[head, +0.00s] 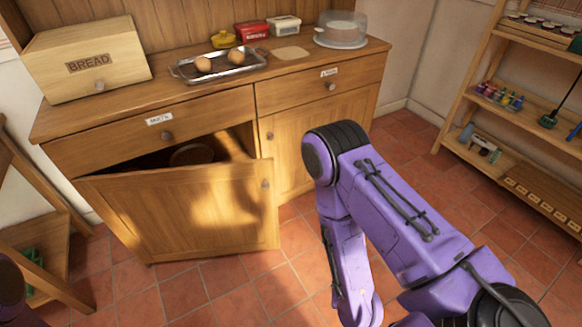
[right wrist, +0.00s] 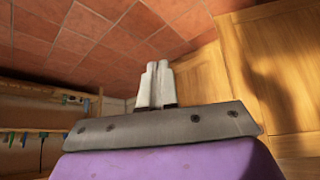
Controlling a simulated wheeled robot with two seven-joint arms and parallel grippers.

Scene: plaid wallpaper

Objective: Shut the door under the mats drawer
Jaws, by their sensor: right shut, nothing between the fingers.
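The wooden cabinet has a left drawer (head: 140,140) with a small label, which looks like "MATS", and a round knob. Under it the door (head: 190,210) stands partly open. In the right wrist view my right gripper (right wrist: 157,85) is shut and empty, above floor tiles with wooden panels to the right. My left gripper is not in view.
A round dark item (head: 192,154) sits inside the open compartment. The closed right door (head: 310,140) adjoins it. A bread box (head: 85,60) and a tray (head: 220,65) stand on top. Shelves (head: 520,130) stand at right, a wooden stand (head: 40,245) at left. Tiled floor (head: 225,285) lies clear in front.

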